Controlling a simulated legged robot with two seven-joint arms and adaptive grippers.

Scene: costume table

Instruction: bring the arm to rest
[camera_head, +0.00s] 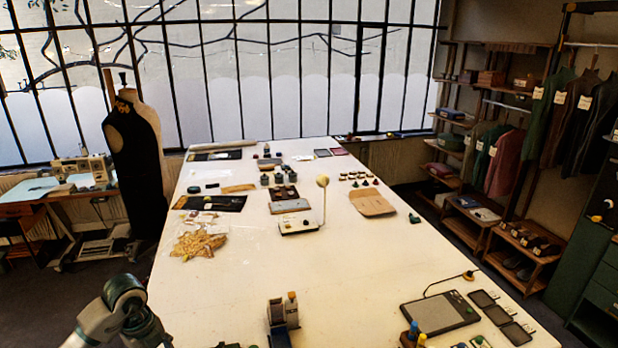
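Part of my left arm, with grey and dark green joints, shows at the bottom left corner, beside the near left edge of the long white table (350,265). No gripper fingers can be made out on it; its gripper is outside the picture. My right arm and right gripper are not in view. Nothing held by either gripper can be seen.
A small upright device (283,312) stands at the table's near edge. A grey flat tablet (440,313) and dark trays lie at the near right. Yellowish crumpled material (198,244) lies at left. A dress form (137,160) stands left of the table. The table's middle is mostly clear.

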